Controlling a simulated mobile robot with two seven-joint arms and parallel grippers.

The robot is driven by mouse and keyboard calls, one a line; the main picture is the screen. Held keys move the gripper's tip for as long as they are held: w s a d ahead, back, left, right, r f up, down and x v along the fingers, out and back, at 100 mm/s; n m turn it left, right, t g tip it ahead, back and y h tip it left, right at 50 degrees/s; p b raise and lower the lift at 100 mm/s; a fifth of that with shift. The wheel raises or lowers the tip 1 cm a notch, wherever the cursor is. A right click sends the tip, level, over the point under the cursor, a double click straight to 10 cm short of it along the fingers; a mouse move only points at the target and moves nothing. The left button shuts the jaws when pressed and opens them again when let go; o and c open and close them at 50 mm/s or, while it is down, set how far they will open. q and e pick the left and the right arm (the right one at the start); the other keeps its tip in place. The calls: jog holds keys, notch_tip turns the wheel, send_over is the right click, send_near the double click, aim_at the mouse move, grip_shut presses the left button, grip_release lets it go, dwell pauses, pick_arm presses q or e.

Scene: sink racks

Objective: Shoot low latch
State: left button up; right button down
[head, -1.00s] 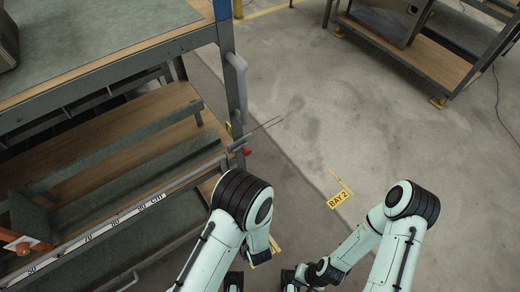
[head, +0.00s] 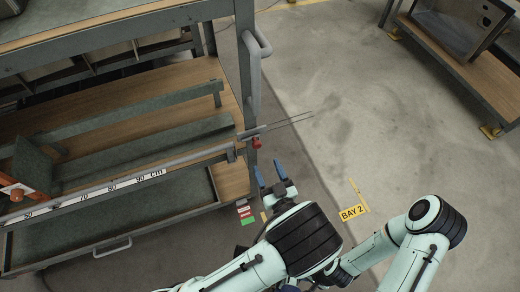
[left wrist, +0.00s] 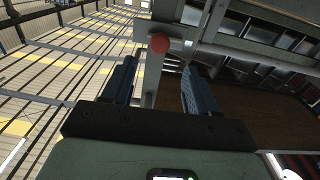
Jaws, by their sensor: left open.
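A metal latch bar (head: 250,132) with a red knob (head: 257,143) sits at the right end of the rack's middle shelf, by the corner post. The red knob also shows in the left wrist view (left wrist: 160,43), ahead of and between the fingers. My left gripper (head: 271,172) has blue fingers, open and empty, just below the knob and apart from it. The left wrist view shows the open fingers (left wrist: 158,85) pointing up at it. My right arm (head: 405,240) is at the lower right; its gripper is hidden behind my left arm.
The grey rack (head: 245,70) has a curved handle (head: 253,75) on its post. Two thin rods (head: 290,119) stick out past the post. A measuring strip (head: 100,190) runs along the shelf front. Concrete floor with a BAY 2 sign (head: 353,212) is free. Another bench (head: 460,60) stands back right.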

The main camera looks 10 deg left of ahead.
aim_at(258, 147)
pick_arm(q)
jog(key=x, duration=0.7)
jog(key=shift+w+a, duration=0.1)
jog(key=shift+w, duration=0.15)
